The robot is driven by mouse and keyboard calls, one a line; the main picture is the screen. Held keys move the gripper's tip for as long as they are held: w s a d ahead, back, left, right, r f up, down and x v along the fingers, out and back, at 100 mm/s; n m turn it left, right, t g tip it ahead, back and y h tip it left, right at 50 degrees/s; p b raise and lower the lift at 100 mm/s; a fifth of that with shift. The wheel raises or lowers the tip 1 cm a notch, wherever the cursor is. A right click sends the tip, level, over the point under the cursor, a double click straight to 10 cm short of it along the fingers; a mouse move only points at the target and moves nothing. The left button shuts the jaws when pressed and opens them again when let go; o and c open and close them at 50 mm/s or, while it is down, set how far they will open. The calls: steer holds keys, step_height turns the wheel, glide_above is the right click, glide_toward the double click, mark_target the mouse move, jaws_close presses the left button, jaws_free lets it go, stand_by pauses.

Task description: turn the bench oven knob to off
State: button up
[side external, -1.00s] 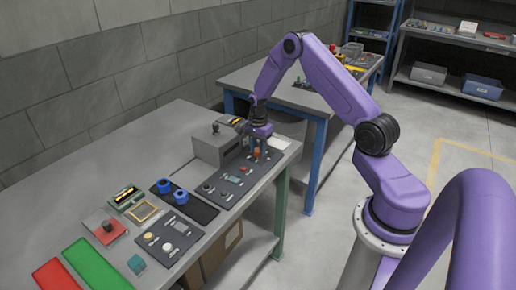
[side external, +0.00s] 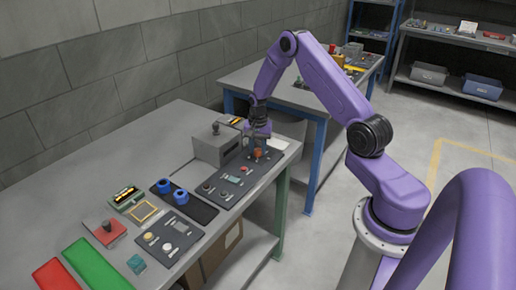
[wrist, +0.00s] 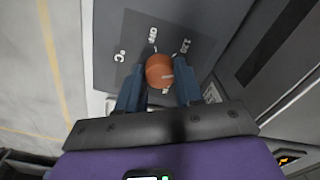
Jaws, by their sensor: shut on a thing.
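The bench oven knob (wrist: 160,70) is orange-brown and round, with a short light mark on its right part in the wrist view. My gripper (wrist: 161,84) is shut on the knob, with one blue-grey finger on each side. In the side view my gripper (side external: 258,141) points down over the far end of the panel, and the orange knob (side external: 258,154) shows just below it. The knob's mark cannot be made out there.
A grey box with a black knob (side external: 216,148) stands left of my gripper. The bench's right edge is close to the knob panel.

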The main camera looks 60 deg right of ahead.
mark_target(258, 150)
steer(key=n, duration=0.4)
steer(key=shift+n, duration=0.3)
steer(key=n, duration=0.4)
steer(key=shift+n, duration=0.3)
steer(key=n, duration=0.4)
steer(key=shift+n, duration=2.5)
steer(key=o, duration=1)
steer(key=shift+o, duration=0.2)
steer(key=shift+r, duration=0.15)
step_height(258, 150, up, 17)
